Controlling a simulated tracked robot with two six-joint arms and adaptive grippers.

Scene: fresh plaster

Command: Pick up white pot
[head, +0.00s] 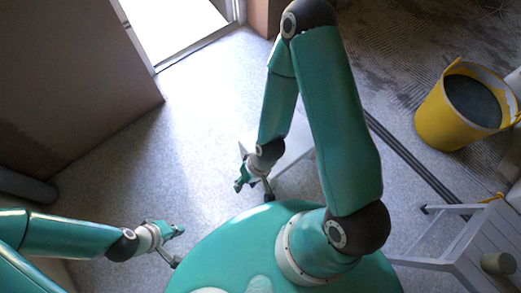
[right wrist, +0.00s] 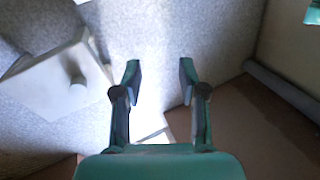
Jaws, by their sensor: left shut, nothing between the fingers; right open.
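In the head view the stand (head: 292,148) is partly behind my right arm and that pot does not show. My right gripper (head: 254,190) is open and empty, beside the stand; its fingers (right wrist: 160,72) are apart from the pot, over the floor. My left gripper (head: 177,246) is shut and empty at the lower left, away from the stand.
A yellow bucket (head: 440,120) with dark contents stands at the upper right. A white stepladder (head: 450,240) carries a greyish cylinder (head: 498,263) at the lower right. The floor between wall and stand is clear.

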